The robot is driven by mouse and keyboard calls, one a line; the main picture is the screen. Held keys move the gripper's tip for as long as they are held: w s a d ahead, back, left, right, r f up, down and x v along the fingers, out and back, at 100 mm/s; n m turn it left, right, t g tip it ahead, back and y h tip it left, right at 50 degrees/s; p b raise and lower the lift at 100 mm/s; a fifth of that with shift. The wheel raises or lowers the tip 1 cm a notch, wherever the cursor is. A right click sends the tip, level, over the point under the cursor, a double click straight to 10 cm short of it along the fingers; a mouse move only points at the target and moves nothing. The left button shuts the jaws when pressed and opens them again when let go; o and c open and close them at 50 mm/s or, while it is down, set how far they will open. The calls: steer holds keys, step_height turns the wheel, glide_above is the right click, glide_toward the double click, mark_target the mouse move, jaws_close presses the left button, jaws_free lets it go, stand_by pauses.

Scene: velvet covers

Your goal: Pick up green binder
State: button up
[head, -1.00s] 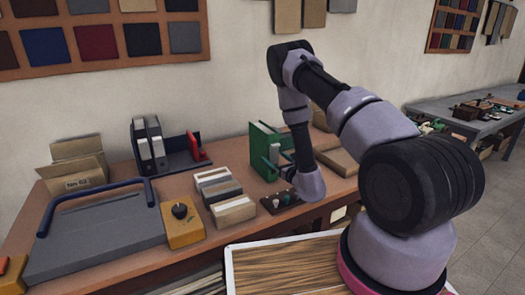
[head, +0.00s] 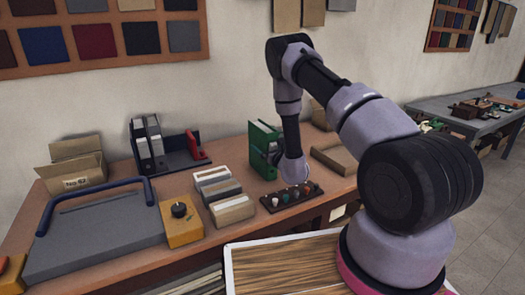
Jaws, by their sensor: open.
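The green binder (head: 261,137) stands upright on the brown workbench, right of the middle in the head view. White pages show at its edge. My gripper (head: 274,156) is at the end of my arm, low at the right side of the binder, and points left towards it. It is open. The fingers are small and dark here and overlap the binder in the picture, so I cannot tell whether they touch it or straddle it.
A dark strip of small knobbed tools (head: 291,197) lies just in front of my wrist. Card boxes (head: 222,195) stand left of the binder. A grey binder stand (head: 165,148) is further left. A shallow cardboard tray (head: 335,158) lies to the right.

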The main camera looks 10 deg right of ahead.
jaws_close()
